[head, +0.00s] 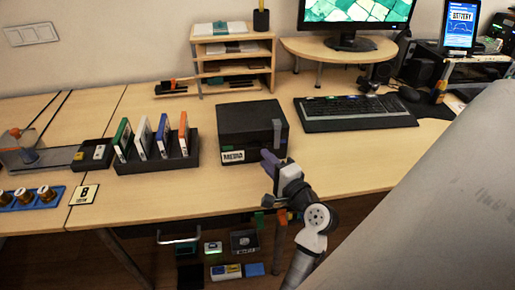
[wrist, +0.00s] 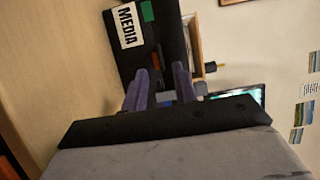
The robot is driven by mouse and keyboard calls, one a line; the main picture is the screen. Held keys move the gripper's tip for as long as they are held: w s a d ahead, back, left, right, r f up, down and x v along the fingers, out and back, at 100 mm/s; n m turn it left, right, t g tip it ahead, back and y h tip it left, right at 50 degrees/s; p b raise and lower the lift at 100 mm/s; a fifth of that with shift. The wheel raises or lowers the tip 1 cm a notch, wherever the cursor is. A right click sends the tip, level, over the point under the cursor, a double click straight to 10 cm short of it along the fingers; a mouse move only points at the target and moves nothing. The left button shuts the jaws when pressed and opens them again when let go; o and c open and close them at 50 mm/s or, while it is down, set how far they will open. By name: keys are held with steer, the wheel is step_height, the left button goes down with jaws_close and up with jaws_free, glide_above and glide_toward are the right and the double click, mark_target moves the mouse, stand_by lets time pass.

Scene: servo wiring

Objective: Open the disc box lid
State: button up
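The disc box is a black box labelled MEDIA (head: 250,125), standing on the table in the head view with its lid down. A dark grey upright tab (head: 277,132) shows at its right front corner. In the wrist view the box (wrist: 165,25) appears turned on its side, beyond my fingers. My gripper (head: 268,160) is at the box's lower right front corner. In the wrist view my gripper's two purple fingers (wrist: 160,80) are apart, with a gap between them. A small grey piece shows near the finger bases; I cannot tell whether it is part of the box.
A black rack (head: 160,158) with several upright coloured cases stands left of the box. A wooden shelf (head: 232,62) stands behind it. A keyboard (head: 355,112) and a round monitor stand (head: 340,48) are to the right. The table front (head: 180,200) is mostly clear.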

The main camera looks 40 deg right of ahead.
mark_target(256, 148)
steer(key=shift+w+d+p, duration=0.2)
steer(key=shift+w, duration=1.2)
steer(key=shift+w+d+p, duration=0.15)
steer(key=shift+w, duration=1.2)
jaws_close()
